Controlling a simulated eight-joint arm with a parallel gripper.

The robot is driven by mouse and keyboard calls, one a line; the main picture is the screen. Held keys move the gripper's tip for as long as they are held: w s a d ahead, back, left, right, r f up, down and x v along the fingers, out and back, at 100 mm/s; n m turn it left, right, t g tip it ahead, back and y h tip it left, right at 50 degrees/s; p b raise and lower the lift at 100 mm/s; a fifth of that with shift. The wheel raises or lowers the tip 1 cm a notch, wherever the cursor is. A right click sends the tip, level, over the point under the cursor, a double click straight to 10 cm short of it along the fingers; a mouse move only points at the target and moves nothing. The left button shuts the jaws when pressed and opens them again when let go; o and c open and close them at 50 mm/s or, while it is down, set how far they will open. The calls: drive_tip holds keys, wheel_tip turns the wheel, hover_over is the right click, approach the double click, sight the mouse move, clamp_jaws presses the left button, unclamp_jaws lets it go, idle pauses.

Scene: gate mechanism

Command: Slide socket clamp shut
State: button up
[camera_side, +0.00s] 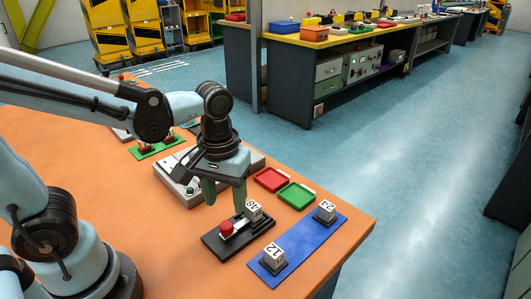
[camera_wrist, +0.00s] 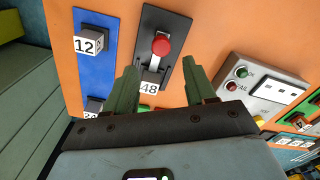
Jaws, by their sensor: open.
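The socket clamp is a black base plate (camera_side: 222,246) with a grey slide and a red knob (camera_side: 226,228). A white cube marked 48 (camera_side: 253,209) sits at the far end of the base. In the side view the knob is at the near left end, with the slide between it and the cube. My gripper (camera_side: 225,200) points down above the clamp, its green fingers apart and empty. In the wrist view the red knob (camera_wrist: 162,44) lies beyond and between the fingertips of my gripper (camera_wrist: 160,72), and the 48 cube (camera_wrist: 149,87) is partly hidden.
A blue plate (camera_side: 299,244) beside the clamp carries two numbered cubes, 12 (camera_side: 273,256) and another (camera_side: 325,210). Red (camera_side: 271,180) and green (camera_side: 297,195) trays lie behind. A grey control box (camera_side: 178,181) with buttons stands to the left. The table's right edge is close.

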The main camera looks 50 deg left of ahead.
sight(228, 223)
drive_tip(key=shift+r, duration=2.85)
drive_tip(key=a+m+t, duration=0.1)
drive_tip(key=t, duration=0.1)
drive_tip(key=w+a+f+m+t, duration=0.1)
drive_tip(key=a+m+t, duration=0.1)
drive_tip(key=w+a+m+t, duration=0.1)
drive_tip(key=a+m+t, duration=0.1)
drive_tip(key=t, duration=0.1)
drive_tip(key=shift+w+f, duration=0.15)
drive_tip(key=shift+f, duration=0.1)
